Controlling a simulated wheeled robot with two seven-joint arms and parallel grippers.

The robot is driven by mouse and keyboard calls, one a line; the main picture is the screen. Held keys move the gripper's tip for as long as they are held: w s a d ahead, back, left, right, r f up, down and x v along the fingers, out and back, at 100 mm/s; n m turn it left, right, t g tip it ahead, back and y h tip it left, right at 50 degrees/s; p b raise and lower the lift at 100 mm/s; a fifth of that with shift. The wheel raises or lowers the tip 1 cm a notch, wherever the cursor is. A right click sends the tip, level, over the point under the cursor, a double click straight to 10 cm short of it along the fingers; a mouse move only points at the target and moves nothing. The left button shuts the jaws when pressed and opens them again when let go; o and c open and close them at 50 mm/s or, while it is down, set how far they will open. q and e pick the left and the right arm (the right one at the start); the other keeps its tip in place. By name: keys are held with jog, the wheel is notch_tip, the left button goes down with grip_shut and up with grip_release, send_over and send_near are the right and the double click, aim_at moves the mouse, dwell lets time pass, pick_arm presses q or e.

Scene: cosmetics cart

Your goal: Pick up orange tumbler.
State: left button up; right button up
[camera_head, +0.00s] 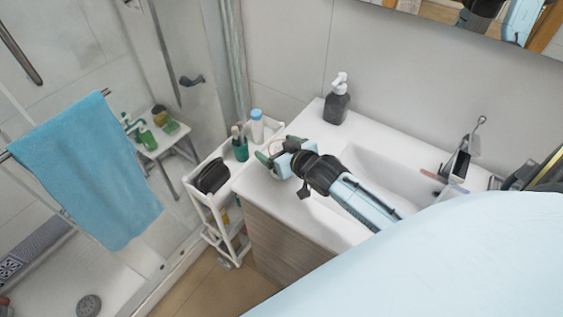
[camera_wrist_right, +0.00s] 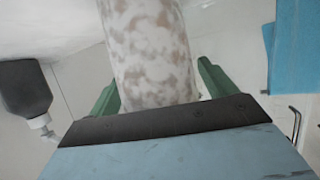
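My right gripper (camera_head: 277,150) is at the front left corner of the white sink counter, its two green fingers apart. In the right wrist view, a wide cylinder with mottled white and brownish sides (camera_wrist_right: 150,50) stands between the fingers of my right gripper (camera_wrist_right: 160,88). The fingers lie close along both its sides; I cannot tell whether both touch it. Its far end is out of frame. My left gripper is not in view.
A dark soap dispenser (camera_head: 337,102) stands at the counter's back. A white cart (camera_head: 198,197) left of the counter holds a black bag (camera_head: 211,177), a green cup (camera_head: 240,150) and a blue-white bottle (camera_head: 257,127). The basin and tap (camera_head: 461,160) are to the right.

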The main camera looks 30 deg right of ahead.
jog(key=c, duration=0.9)
jog(key=shift+r, duration=0.15)
